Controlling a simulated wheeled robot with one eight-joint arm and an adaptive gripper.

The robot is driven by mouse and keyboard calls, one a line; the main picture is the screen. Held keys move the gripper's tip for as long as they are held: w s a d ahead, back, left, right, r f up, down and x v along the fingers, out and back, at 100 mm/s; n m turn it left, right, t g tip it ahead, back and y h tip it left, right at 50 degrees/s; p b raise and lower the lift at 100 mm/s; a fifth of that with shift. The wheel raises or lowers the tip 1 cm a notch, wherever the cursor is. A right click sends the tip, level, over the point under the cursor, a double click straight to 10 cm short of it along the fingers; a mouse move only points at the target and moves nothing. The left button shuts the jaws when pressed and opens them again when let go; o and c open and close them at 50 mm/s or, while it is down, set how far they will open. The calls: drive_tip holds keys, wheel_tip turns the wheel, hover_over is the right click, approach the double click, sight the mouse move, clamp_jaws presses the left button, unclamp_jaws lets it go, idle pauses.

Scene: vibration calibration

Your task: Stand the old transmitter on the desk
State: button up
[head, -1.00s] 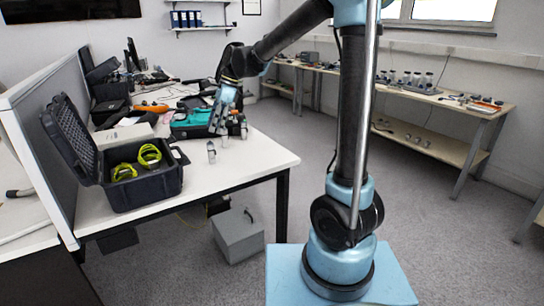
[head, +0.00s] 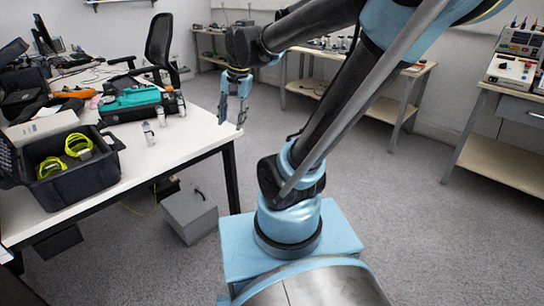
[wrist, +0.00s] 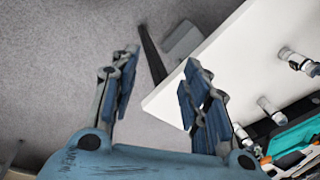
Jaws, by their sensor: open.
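Several small silver-grey cylinders stand on the white desk (head: 190,137); the nearest cylinder (head: 149,133) is upright near the black case, with a second cylinder (head: 161,116) and a third cylinder (head: 181,106) behind it. I cannot tell which is the old transmitter. In the wrist view, one cylinder (wrist: 298,62) shows at the right, apart from my fingers. My gripper (head: 231,122) is open and empty, pointing down just beyond the desk's right end. In the wrist view my gripper (wrist: 160,58) has floor and the desk corner between and beyond its fingers.
An open black case (head: 72,185) with yellow-green items stands at the desk's front. A teal-and-black tool case (head: 133,99) lies behind the cylinders. A grey box (head: 190,213) is on the floor under the desk. Workbenches with equipment line the far wall; the floor between is clear.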

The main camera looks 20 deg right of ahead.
drive_tip(key=s+d+f+n+t+h, duration=0.1)
drive_tip(key=s+d+f+n+h, duration=0.1)
drive_tip(key=s+d+f+n, duration=0.3)
drive_tip(key=s+d+f, duration=0.4)
drive_tip(key=s+d, duration=0.2)
drive_tip(key=shift+f+n, duration=0.4)
drive_tip(key=shift+s, duration=0.15)
